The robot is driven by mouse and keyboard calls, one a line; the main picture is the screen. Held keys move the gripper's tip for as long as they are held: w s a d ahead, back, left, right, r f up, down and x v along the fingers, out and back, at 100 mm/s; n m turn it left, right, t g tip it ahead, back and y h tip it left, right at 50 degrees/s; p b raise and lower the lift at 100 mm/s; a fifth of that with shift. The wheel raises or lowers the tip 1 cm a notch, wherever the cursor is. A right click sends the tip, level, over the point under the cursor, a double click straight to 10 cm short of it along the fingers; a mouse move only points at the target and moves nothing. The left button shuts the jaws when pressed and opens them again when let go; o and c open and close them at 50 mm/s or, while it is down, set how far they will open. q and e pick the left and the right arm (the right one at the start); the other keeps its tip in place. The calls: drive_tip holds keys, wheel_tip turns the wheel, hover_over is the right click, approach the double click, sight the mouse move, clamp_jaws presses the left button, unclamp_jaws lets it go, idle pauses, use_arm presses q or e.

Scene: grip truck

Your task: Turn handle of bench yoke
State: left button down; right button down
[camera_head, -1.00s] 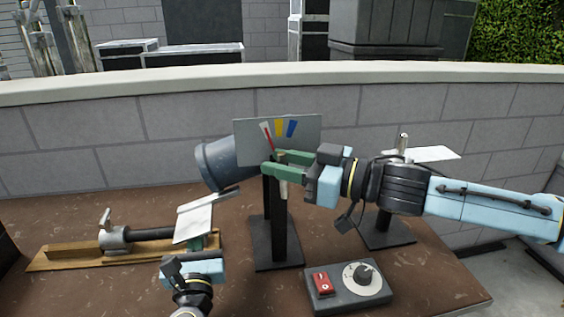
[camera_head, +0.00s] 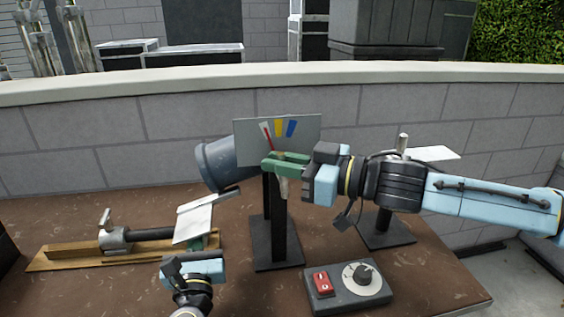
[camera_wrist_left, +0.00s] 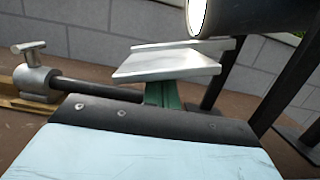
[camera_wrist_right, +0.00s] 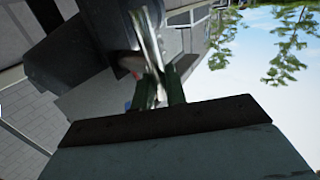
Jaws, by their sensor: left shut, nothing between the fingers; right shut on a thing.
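The bench yoke is a black stand (camera_head: 279,238) carrying a dark grey lamp barrel (camera_head: 220,164). Its pale handle (camera_head: 283,187) hangs below the green fingers of my right gripper (camera_head: 285,165), which is shut on it in front of the panel (camera_head: 248,140). The right wrist view shows the shiny metal handle (camera_wrist_right: 150,50) between the fingers. My left gripper (camera_head: 208,242) is shut and empty, low beside a pale metal plate (camera_head: 193,223) below the barrel. The plate (camera_wrist_left: 165,65) partly hides the fingertips in the left wrist view.
A control box (camera_head: 348,288) with a red switch and a dial stands at the front. A wooden base (camera_head: 75,257) with a clamp and black rod lies at left. Another black stand (camera_head: 386,236) stands behind my right arm. A block wall (camera_head: 60,140) closes off the back.

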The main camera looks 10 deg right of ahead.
drive_tip(key=shift+a+r+g, duration=0.1)
drive_tip(key=shift+g, duration=0.2)
drive_tip(key=shift+a+f+n+g+h, duration=0.4)
drive_tip(key=shift+n+h, duration=0.6)
drive_tip(key=shift+h, duration=1.15)
drive_tip(key=shift+a+f+n+g+h, duration=0.4)
drive_tip(key=shift+n+h, duration=0.6)
drive_tip(key=shift+h, duration=1.2)
drive_tip(key=shift+a+f+n+g+h, duration=0.4)
drive_tip(key=shift+n+h, duration=0.6)
drive_tip(key=shift+h, duration=1.15)
drive_tip(key=shift+d+f, duration=0.15)
drive_tip(key=c, duration=1.5)
unclamp_jaws()
